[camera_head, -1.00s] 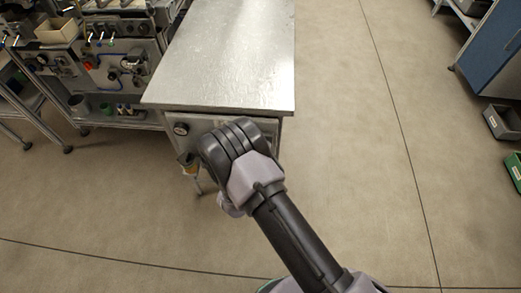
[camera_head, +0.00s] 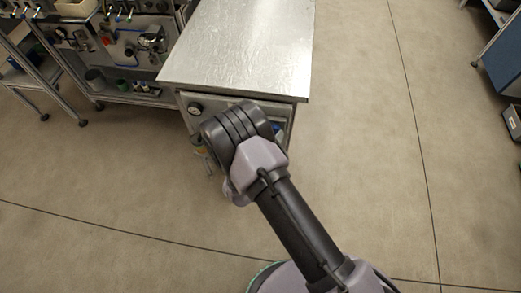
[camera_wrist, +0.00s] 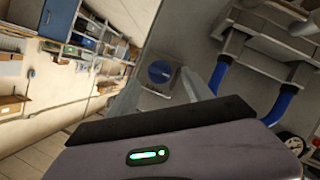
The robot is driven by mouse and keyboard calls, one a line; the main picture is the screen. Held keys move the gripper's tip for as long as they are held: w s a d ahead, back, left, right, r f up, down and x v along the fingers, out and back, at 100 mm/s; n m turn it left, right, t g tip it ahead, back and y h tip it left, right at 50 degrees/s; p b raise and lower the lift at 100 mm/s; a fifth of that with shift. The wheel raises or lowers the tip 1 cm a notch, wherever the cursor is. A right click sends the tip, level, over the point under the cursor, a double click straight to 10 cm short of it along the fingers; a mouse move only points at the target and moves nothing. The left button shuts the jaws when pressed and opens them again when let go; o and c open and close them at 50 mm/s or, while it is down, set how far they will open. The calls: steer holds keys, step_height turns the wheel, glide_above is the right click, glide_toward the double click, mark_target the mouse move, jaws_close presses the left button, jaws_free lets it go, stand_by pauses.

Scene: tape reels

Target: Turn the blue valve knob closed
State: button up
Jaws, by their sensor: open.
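In the wrist view the blue valve knob (camera_wrist: 160,72) is a round blue disc on a square grey plate, set in a grey panel. A lighter bar or slot runs across its face. My gripper (camera_wrist: 161,84) is open, with one pale finger to each side of the knob in the picture. The knob shows ahead of and between the fingertips; I see no contact, and the remaining distance is unclear. In the head view my arm covers most of the panel front, and I cannot make out the knob or fingers there.
Two blue pipes (camera_wrist: 284,106) and a round gauge (camera_wrist: 291,143) are right of the knob in the wrist view. The metal-topped cabinet (camera_head: 245,45) stands ahead, with its gauge (camera_head: 195,108) left of my arm. A workbench (camera_head: 125,45) is further left.

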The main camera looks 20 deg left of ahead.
steer(key=p+v, duration=0.4)
steer(key=v, duration=1)
steer(key=shift+s+r, duration=0.2)
steer(key=shift+s, duration=0.15)
